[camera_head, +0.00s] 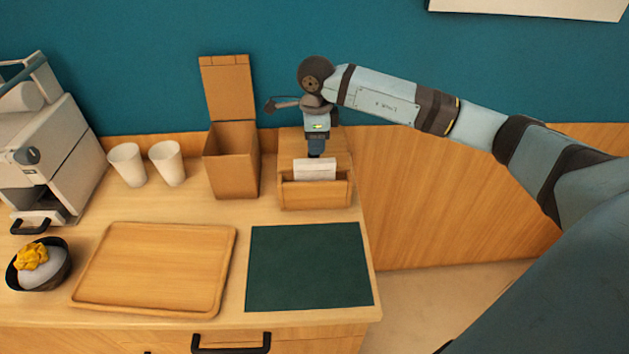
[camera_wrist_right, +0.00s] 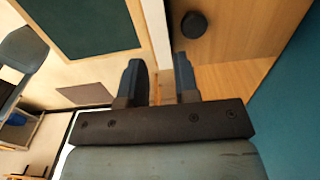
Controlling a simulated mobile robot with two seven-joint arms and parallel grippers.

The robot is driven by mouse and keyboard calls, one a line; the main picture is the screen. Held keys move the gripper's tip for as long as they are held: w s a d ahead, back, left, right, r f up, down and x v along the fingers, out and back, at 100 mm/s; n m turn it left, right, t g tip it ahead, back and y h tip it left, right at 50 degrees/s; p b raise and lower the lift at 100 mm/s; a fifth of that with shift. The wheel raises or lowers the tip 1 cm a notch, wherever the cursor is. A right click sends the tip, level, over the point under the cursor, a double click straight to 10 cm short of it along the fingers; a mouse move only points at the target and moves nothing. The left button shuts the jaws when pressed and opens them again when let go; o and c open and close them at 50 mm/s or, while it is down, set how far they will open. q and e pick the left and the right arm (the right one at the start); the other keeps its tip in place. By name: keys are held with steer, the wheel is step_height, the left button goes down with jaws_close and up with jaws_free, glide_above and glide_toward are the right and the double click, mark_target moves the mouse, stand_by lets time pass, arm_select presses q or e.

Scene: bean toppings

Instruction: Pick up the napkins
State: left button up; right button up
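White napkins (camera_head: 314,169) stand upright in a wooden napkin holder (camera_head: 315,195) at the back right of the counter. My right gripper (camera_head: 315,152) points down just above and behind the napkins, by the holder. In the right wrist view my right gripper (camera_wrist_right: 158,68) has its two dark fingers apart, with no napkin visible between them. Whether a finger touches the napkins cannot be told. The lower part of the napkins is hidden by the holder's front. My left gripper is not in view.
A brown box (camera_head: 232,170) with a raised lid stands left of the holder. Two white cups (camera_head: 167,164), a coffee machine (camera_head: 50,150), a wooden tray (camera_head: 155,268) and a black bowl (camera_head: 40,270) are further left. A dark green mat (camera_head: 308,267) lies in front of the holder.

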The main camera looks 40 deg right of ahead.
mark_target(317, 161)
steer(key=shift+f, duration=0.85)
steer(key=shift+f+p, duration=0.7)
steer(key=shift+f, duration=1.7)
jaws_close()
